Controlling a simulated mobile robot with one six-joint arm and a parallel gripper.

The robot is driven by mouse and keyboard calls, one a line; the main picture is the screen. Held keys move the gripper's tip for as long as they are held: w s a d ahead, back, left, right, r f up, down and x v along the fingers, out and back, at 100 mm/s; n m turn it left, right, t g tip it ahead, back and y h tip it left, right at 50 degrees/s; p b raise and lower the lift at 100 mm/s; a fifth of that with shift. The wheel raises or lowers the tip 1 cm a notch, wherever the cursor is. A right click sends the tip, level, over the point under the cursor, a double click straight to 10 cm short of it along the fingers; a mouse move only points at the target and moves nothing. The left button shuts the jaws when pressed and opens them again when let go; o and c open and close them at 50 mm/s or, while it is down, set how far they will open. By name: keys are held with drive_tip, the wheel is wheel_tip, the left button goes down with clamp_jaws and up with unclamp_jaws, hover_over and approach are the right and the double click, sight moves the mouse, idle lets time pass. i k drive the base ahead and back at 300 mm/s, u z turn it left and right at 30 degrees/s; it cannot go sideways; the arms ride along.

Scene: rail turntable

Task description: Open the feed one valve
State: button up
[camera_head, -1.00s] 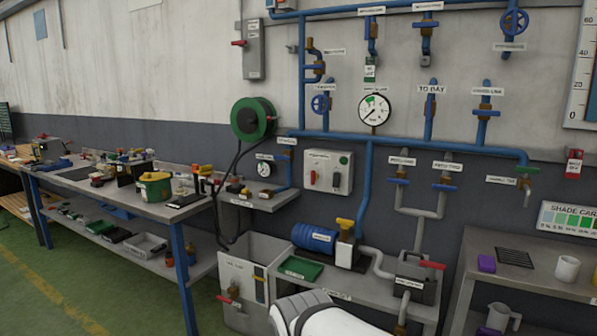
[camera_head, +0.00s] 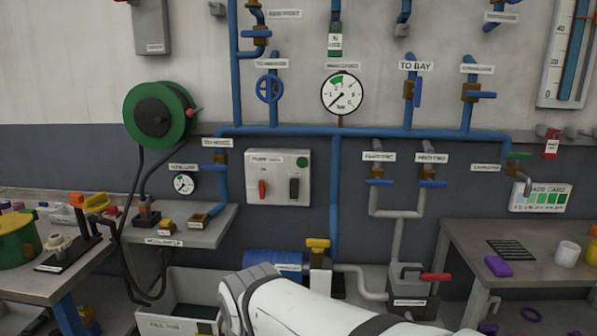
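Two small valves hang side by side below the long blue pipe, each with a brown body, a blue lever and a white label. The label on the left one seems to read feed one, though the print is small; that feed one valve has its lever (camera_head: 379,182) lying level, across its vertical pipe. The neighbouring valve (camera_head: 431,184), whose label seems to read feed two, also has a level lever. Both join a grey pipe (camera_head: 399,213) below. My white arm reaches in from the bottom, low and left of these valves. My gripper does not show.
A pressure gauge (camera_head: 344,93) and a switch panel (camera_head: 278,178) are on the wall. A grey bench (camera_head: 530,252) is at right, a green hose reel (camera_head: 160,115) at left.

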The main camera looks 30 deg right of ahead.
sight(378, 182)
drive_tip(key=z, duration=0.65)
drive_tip(key=i, duration=1.05)
drive_tip(key=z, duration=0.6)
drive_tip(key=k, duration=0.8)
drive_tip(key=z, duration=0.15)
drive_tip(key=i, duration=0.85)
drive_tip(key=u, duration=0.1)
